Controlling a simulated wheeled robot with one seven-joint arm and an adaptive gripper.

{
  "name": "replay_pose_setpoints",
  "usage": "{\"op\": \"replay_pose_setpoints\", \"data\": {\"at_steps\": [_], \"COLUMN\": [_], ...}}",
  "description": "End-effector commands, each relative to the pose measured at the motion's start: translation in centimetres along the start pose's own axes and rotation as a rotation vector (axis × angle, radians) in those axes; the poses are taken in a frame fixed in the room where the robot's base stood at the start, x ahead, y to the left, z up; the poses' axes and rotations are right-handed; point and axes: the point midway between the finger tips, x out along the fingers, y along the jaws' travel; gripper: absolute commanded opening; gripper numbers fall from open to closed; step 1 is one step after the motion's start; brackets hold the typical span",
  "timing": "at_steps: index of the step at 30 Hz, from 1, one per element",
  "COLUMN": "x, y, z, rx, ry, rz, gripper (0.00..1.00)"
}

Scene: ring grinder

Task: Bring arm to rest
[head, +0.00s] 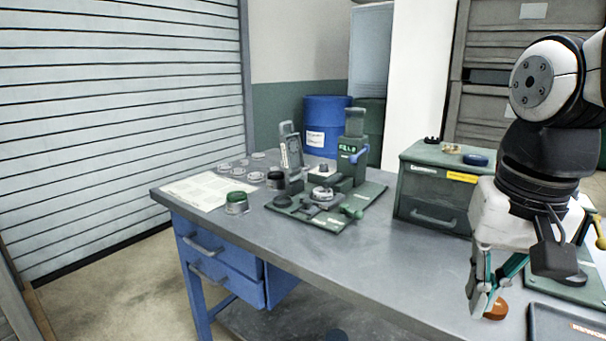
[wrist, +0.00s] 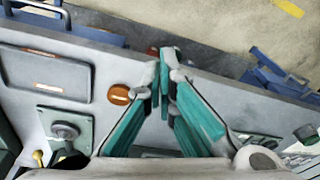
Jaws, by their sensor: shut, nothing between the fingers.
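My gripper (head: 483,304) hangs down at the right of the head view, above the workbench (head: 350,259) near its front edge. Its teal fingers are shut with nothing between them; the closed fingertips also show in the wrist view (wrist: 165,60). My arm is bent, with its white and black joints at the upper right. An orange-brown round piece (head: 496,309) lies on the bench just behind the fingers in the head view. In the wrist view, the same round piece (wrist: 122,94) lies left of the fingertips, apart from them.
A green ring grinder (head: 352,150) stands on its base at the bench's middle. A green drawer box (head: 432,187) stands to its right. A dark tray (head: 565,326) lies at lower right. Jars and a paper sheet (head: 203,190) lie at left. The front middle of the bench is clear.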

Motion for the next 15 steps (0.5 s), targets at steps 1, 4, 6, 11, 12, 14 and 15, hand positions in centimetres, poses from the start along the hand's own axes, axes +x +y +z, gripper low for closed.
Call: {"op": "replay_pose_setpoints", "data": {"at_steps": [1, 4, 6, 11, 12, 14, 15], "x": [0.2, 0.9, 1.4, 2.8, 3.2, 3.8, 4.2], "y": [0.5, 1.0, 1.3, 1.9, 2.1, 2.3, 2.4], "z": [2.2, 5.6, 7.6, 11.4, 12.2, 13.4, 14.1], "rx": [-0.037, -0.113, -0.157, -0.239, -0.256, -0.282, -0.298], "ry": [0.002, -0.001, -0.003, -0.005, -0.004, -0.004, -0.004], "rz": [-0.008, -0.014, -0.013, -0.006, -0.004, 0.001, 0.005], "gripper": [0.00, 0.00, 0.00, 0.00, 0.00, 0.00, 0.00]}}
